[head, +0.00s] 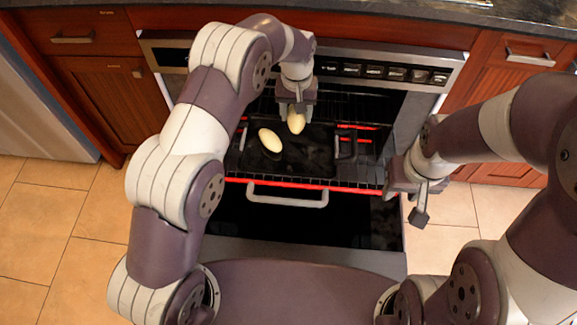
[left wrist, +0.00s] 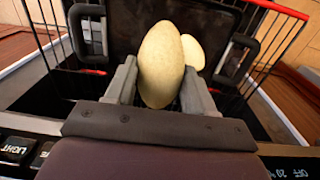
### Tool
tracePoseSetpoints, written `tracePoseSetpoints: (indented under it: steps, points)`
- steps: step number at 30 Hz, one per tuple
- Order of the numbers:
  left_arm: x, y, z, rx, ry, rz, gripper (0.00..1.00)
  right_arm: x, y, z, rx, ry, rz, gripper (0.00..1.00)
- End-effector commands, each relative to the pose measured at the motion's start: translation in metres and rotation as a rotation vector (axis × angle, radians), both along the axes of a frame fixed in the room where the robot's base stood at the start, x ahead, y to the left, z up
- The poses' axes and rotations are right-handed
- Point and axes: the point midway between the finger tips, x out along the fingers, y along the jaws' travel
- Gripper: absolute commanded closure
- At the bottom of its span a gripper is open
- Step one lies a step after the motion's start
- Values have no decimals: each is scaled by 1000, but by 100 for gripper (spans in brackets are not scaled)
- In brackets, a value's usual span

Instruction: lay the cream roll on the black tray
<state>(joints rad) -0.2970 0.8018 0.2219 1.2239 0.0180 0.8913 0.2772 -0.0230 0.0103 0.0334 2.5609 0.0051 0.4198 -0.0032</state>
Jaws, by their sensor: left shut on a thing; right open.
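A cream roll (head: 296,121) is between the fingers of my left gripper (head: 297,102), over the back part of the black tray. In the left wrist view this roll (left wrist: 161,65) stands long and speckled between the two grey fingers (left wrist: 160,95). A second cream roll (head: 270,140) lies on the black tray (head: 305,160), left of the held one; in the left wrist view it shows partly behind it (left wrist: 193,52). Whether the held roll touches the tray cannot be told. My right gripper (head: 405,203) is open and empty, right of the rack.
A grey handle (head: 288,198) crosses the rack's front. The control panel (head: 385,72) runs behind my left gripper. Wooden cabinets (head: 105,95) flank the appliance.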

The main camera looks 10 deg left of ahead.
Motion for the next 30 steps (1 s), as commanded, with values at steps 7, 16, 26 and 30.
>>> tracePoseSetpoints:
  steps: [7, 16, 26, 30]
  points:
    - [8, -35, -67, -4, 0, -3, 77, 1, 0, -68, 0, -1, 0, 57]
    - [8, -39, -114, -3, 3, -2, 77, 1, 0, -89, 0, -1, 0, 57]
    - [9, -39, -167, -4, 0, -2, 77, 1, 0, -104, 0, -1, 0, 57]
    - [9, -39, -165, -4, 0, -2, 77, 1, 0, -102, 0, -1, 0, 57]
